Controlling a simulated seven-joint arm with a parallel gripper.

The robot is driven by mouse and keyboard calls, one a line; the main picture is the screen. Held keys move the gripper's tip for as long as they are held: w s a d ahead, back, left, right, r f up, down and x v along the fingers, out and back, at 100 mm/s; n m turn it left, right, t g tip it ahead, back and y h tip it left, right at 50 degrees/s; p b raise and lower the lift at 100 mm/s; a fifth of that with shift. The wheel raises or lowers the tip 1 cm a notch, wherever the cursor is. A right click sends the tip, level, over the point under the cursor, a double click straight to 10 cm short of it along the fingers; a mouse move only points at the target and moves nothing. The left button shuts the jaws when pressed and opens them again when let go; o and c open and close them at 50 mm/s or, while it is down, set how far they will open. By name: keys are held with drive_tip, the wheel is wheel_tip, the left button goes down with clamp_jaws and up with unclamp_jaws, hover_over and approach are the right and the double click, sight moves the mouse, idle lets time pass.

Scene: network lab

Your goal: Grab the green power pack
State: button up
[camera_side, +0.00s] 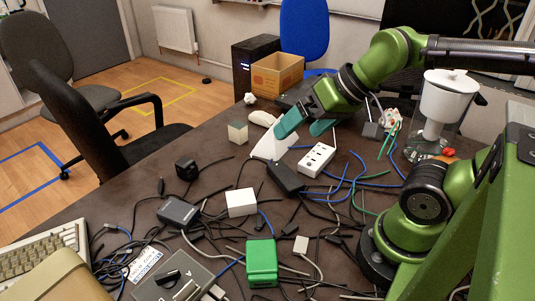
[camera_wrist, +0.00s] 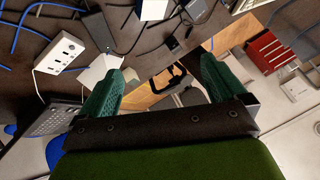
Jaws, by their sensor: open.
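The green power pack (camera_side: 261,263) is a bright green block. It stands at the front middle of the dark table in the side view, among loose cables. I cannot make it out in the wrist view. My gripper (camera_side: 300,130) has teal fingers and is at the far side of the table, above a white paper-like piece, well apart from the power pack. In the wrist view my gripper (camera_wrist: 160,78) has its fingers wide apart with nothing held between them.
A black adapter (camera_side: 286,178), a white power strip (camera_side: 316,160) and a white box (camera_side: 241,202) lie between my gripper and the power pack. A grey box (camera_side: 175,279) is left of the pack. Cables cover much of the table.

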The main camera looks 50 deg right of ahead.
drive_tip(key=m+g+h, duration=0.2)
drive_tip(key=m+g, duration=0.4)
drive_tip(key=g, duration=0.1)
hover_over(262, 255)
wheel_tip(262, 255, down, 7)
drive_tip(key=f, duration=1)
drive_tip(key=shift+s+d+f, duration=0.1)
drive_tip(key=shift+s+f, duration=0.1)
drive_tip(key=shift+f, duration=0.05)
drive_tip(key=shift+w+f, duration=0.15)
drive_tip(key=shift+f, duration=1.4)
drive_tip(key=shift+w+f, duration=0.1)
drive_tip(key=shift+f, duration=1.45)
